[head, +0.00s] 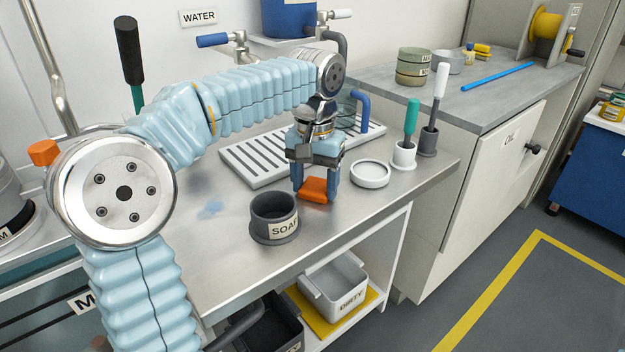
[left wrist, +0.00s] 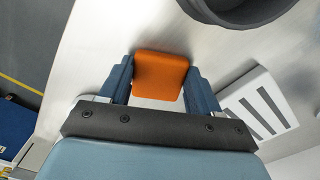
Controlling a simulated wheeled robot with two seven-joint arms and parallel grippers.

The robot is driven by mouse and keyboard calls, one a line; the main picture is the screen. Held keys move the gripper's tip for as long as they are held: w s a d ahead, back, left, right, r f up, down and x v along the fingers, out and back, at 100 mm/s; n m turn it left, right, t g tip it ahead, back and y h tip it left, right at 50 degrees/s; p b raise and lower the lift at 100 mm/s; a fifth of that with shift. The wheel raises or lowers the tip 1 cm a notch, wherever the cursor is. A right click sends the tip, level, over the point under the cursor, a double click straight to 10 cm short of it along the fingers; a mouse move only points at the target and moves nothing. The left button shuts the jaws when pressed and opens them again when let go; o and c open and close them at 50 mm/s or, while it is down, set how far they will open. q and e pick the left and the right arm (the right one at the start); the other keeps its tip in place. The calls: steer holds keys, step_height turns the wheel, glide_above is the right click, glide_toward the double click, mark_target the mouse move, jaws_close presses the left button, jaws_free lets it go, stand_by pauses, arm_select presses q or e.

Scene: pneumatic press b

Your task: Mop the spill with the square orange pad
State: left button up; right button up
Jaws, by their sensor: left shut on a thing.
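The square orange pad (head: 314,191) is at the steel counter, right of the SOAP pot. My left gripper (head: 314,186) points down and is shut on the pad. The left wrist view shows the orange pad (left wrist: 160,75) between the two blue fingers of the left gripper (left wrist: 160,82). I cannot tell whether the pad touches the counter. A small light blue spill (head: 209,209) lies on the counter, left of the SOAP pot and apart from the pad. My right gripper is not in view.
The dark SOAP pot (head: 274,229) stands between the spill and the pad. A slatted drain rack (head: 258,166) lies behind. A white ring-shaped dish (head: 370,174) and brushes in holders (head: 404,155) stand to the right. A DIRTY bin (head: 338,290) sits below the counter.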

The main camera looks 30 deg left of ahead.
mark_target(341, 211)
arm_select(q)
steer(key=shift+s+d, duration=0.4)
steer(key=shift+d, duration=0.55)
steer(key=shift+s+d, duration=0.4)
steer(key=shift+d, duration=0.6)
steer(key=shift+s+d, duration=0.4)
steer(key=shift+d, duration=0.55)
steer(key=shift+a, duration=0.1)
steer(key=shift+w+a+r+p, duration=0.1)
steer(key=shift+w+a+p, duration=0.5)
steer(key=shift+a, duration=0.4)
steer(key=shift+w+a+p, duration=0.45)
steer(key=shift+w+a, duration=0.2)
steer(key=shift+a, duration=0.3)
steer(key=shift+w+a, duration=0.35)
steer(key=shift+a, duration=0.2)
steer(key=shift+w+a, duration=0.3)
steer(key=shift+a, duration=0.2)
steer(key=shift+s+d+b, duration=0.1)
steer(key=shift+s+d, duration=0.35)
steer(key=shift+d, duration=0.65)
steer(key=shift+s+d+b, duration=0.15)
steer(key=shift+s+d, duration=0.3)
steer(key=shift+d, duration=0.65)
steer(key=shift+s+d+b, duration=0.1)
steer(key=shift+s+d, duration=0.35)
steer(key=shift+d, duration=0.65)
